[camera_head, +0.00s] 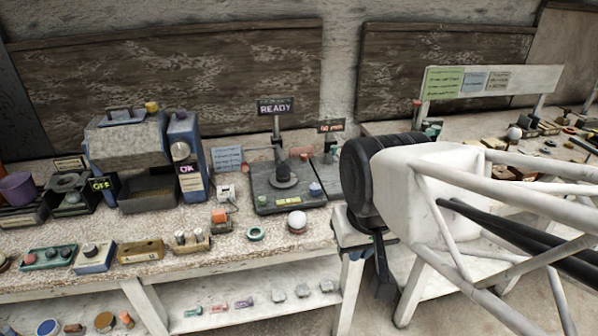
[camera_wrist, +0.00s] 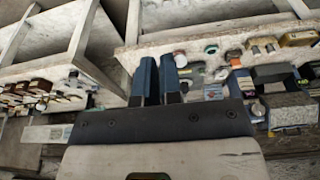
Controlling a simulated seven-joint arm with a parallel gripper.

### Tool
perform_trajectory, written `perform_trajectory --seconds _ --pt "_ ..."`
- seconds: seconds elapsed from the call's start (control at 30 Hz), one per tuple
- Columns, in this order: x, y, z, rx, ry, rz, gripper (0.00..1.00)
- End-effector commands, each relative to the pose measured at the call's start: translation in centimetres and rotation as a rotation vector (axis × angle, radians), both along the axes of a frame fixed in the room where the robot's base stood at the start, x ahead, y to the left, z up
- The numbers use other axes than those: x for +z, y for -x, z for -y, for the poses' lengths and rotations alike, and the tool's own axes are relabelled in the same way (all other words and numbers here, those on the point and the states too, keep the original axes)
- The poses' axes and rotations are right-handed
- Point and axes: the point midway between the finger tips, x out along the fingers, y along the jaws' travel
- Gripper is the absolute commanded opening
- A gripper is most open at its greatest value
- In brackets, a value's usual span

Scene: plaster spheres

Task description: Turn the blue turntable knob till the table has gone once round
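The turntable (camera_head: 265,200) is a dark square base with a round plate and post in its middle, standing on the left bench. Its blue knob (camera_head: 315,188) sits at the base's right corner. Behind it a sign reads READY (camera_head: 275,106). In the wrist view the turntable is partly hidden behind my fingers, and I cannot make out the knob. In the head view my arm is to the right of the turntable, apart from the knob.
A white plaster sphere (camera_head: 297,221) and a green ring (camera_head: 255,233) lie in front of the turntable. A blue-grey machine (camera_head: 128,142) marked OK stands to the left. A second bench holds small items at the right. A gap separates the benches.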

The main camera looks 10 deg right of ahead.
Motion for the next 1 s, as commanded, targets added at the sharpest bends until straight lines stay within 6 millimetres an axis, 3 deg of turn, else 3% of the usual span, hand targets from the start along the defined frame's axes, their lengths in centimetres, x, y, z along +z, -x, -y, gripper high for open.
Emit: perform_trajectory --seconds 0.03,0.27,0.4,1.0 --pt "0.0 0.0 0.0 0.001 0.0 0.0 0.14" --pt "0.3 -1.2 0.1 0.034 0.008 -0.007 0.49" --pt "0.6 -2.9 0.2 0.088 0.021 -0.019 0.67" --pt "0.8 -15.1 1.2 0.456 0.087 -0.09 0.67"
